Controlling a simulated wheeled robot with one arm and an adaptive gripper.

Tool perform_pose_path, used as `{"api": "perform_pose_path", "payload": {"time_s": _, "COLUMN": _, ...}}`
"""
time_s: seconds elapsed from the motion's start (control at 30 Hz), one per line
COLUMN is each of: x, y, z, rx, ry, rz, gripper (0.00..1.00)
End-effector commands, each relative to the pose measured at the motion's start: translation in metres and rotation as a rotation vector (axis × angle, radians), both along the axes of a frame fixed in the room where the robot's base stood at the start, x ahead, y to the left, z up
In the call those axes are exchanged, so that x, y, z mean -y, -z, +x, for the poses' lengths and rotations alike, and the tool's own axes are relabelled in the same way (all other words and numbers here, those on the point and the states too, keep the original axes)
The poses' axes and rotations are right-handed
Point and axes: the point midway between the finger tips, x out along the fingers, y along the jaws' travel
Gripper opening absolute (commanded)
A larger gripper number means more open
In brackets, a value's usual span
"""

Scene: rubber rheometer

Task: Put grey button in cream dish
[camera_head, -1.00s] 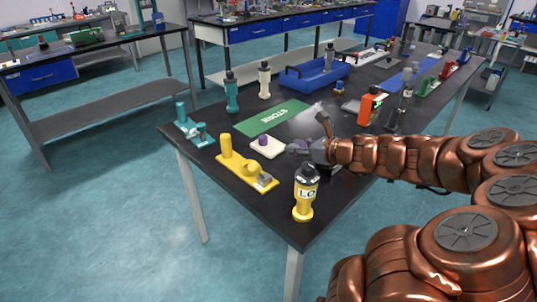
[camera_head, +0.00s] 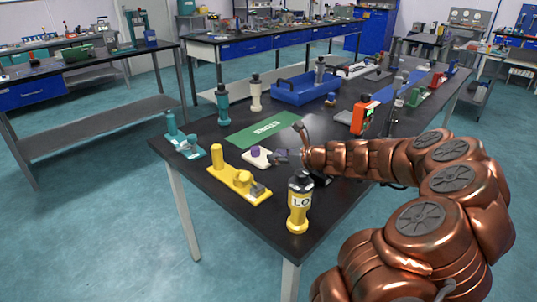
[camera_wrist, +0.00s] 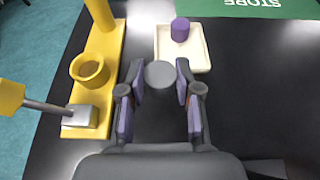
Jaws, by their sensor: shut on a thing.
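The cream dish (camera_wrist: 204,50) lies flat on the black table. It shows in the wrist view at upper centre and in the head view (camera_head: 265,163). A purple button (camera_wrist: 180,29) stands inside it, towards its far side. My gripper (camera_wrist: 159,80) is shut on the grey button (camera_wrist: 160,74), a round disc between the purple-padded fingertips. The button appears just at the dish's near left edge in the wrist view; its height is unclear. In the head view my gripper (camera_head: 282,157) is close to the dish's right side.
A yellow fixture (camera_wrist: 108,50) with an upright post stands left of my gripper. A yellow bottle marked LO (camera_head: 299,202) stands at the table's front. A green STORE mat (camera_head: 263,131) lies beyond the dish. A teal fixture (camera_head: 185,147) stands at the left corner.

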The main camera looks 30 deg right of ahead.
Motion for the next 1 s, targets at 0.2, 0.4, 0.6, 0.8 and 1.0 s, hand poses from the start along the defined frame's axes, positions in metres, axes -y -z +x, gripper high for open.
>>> {"api": "perform_pose_path", "payload": {"time_s": 0.2, "x": 0.005, "y": 0.005, "z": 0.035, "rx": -0.002, "ry": -0.002, "rz": -0.001, "gripper": 0.07}}
{"api": "perform_pose_path", "payload": {"time_s": 0.4, "x": 0.012, "y": 0.008, "z": 0.065, "rx": -0.002, "ry": -0.002, "rz": 0.002, "gripper": 0.07}}
{"api": "perform_pose_path", "payload": {"time_s": 0.6, "x": 0.016, "y": 0.008, "z": 0.081, "rx": 0.0, "ry": 0.0, "rz": -0.001, "gripper": 0.07}}
{"api": "perform_pose_path", "payload": {"time_s": 0.8, "x": 0.015, "y": 0.02, "z": 0.082, "rx": 0.0, "ry": 0.0, "rz": 0.003, "gripper": 0.07}}
{"api": "perform_pose_path", "payload": {"time_s": 1.0, "x": 0.015, "y": 0.043, "z": 0.081, "rx": -0.001, "ry": -0.001, "rz": 0.003, "gripper": 0.07}}
